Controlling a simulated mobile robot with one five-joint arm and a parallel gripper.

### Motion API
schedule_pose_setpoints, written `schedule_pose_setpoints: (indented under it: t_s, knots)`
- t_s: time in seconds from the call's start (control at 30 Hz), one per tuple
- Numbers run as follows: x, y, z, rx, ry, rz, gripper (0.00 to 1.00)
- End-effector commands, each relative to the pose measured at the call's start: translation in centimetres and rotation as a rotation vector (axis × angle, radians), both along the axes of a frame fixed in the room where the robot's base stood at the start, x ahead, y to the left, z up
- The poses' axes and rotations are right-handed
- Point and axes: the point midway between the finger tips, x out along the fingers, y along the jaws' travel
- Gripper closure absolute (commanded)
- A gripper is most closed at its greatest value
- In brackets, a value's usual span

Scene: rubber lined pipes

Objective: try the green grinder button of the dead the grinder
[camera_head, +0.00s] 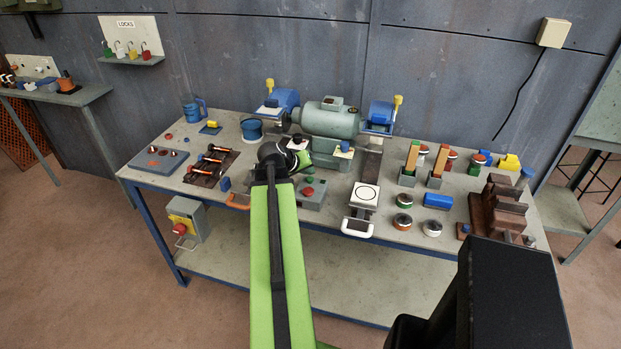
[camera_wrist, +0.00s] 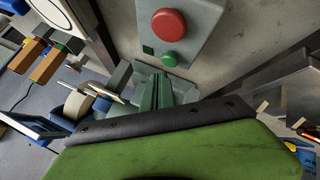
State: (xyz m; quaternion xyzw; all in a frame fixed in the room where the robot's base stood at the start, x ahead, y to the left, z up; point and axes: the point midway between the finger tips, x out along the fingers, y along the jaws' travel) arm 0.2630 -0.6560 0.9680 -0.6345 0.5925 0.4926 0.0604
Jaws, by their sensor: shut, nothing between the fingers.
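The grinder (camera_head: 330,119) is a grey-green bench machine with blue guards at both ends, at the back middle of the bench. Its grey switch box (camera_head: 320,203) lies in front of it. The box carries a large red button (camera_wrist: 169,24) and a smaller green grinder button (camera_wrist: 170,59). A small dark green square (camera_wrist: 148,50) sits beside the green button and looks unlit. My gripper (camera_head: 303,160) is shut and empty, above and behind the switch box in the head view, apart from the button.
A white-topped device (camera_head: 364,195) stands right of the switch box. Upright brushes (camera_head: 440,160), round tins and a brown stepped block (camera_head: 495,208) fill the right side. The front bench edge is close.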

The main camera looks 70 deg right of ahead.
Motion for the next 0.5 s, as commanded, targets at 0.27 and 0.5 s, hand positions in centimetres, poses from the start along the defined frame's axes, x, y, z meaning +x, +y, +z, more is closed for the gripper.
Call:
schedule_pose_setpoints:
  t_s: [0.27, 0.5]
  knots:
    - [0.02, 0.0, -0.05, 0.0, 0.0, 0.0, 1.0]
    - [0.02, 0.01, -0.94, 0.0, 0.0, 0.0, 1.0]
